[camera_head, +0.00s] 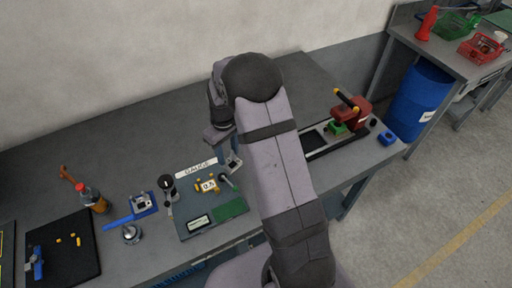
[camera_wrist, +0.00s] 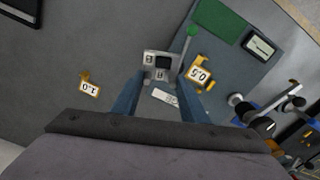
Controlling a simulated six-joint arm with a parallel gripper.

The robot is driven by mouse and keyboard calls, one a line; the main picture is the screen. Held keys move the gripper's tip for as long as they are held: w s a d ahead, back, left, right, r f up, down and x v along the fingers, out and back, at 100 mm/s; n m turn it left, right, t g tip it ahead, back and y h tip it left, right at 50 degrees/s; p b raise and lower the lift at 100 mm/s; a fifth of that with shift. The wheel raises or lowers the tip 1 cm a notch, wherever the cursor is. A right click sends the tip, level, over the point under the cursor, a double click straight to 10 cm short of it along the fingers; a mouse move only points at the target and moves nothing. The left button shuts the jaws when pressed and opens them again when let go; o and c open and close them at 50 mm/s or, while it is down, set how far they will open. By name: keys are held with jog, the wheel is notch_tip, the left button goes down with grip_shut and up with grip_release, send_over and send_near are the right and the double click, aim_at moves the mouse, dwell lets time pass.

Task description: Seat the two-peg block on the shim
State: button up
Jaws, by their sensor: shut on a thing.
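My gripper (camera_wrist: 160,80) is shut on a small grey block (camera_wrist: 160,62) with a dark square face and small marked faces, between its two blue fingertips. In the head view my gripper (camera_head: 230,150) holds the block (camera_head: 233,164) at the far right of the gauge mat; any gap beneath it cannot be told. The block's pegs cannot be made out clearly. A yellow piece with a 0.5 tag (camera_wrist: 200,74) lies right of the block in the wrist view. A yellow piece with a 1.0 tag (camera_wrist: 89,87) lies left of it.
The dark gauge mat (camera_head: 185,226) carries a green pad (camera_head: 230,209) and a small display (camera_head: 198,222). A blue holder (camera_head: 143,203), a bottle (camera_head: 92,198) and a black tray (camera_head: 62,252) stand left. A red press (camera_head: 350,112) stands right. The back-left bench is clear.

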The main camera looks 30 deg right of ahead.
jog(key=a+r+m, duration=0.2)
jog(key=a+m, duration=0.1)
jog(key=a, duration=0.6)
jog(key=shift+s+m, duration=0.15)
jog(key=shift+m, duration=0.25)
jog(key=shift+a+f, duration=0.1)
jog(key=shift+f, duration=0.1)
jog(key=shift+f+b, duration=1.3)
jog(key=shift+f, duration=0.5)
jog(key=shift+r, duration=0.2)
jog(key=shift+p, duration=0.35)
jog(key=shift+f+b, duration=0.95)
jog(key=shift+f, duration=0.7)
dwell(1.0)
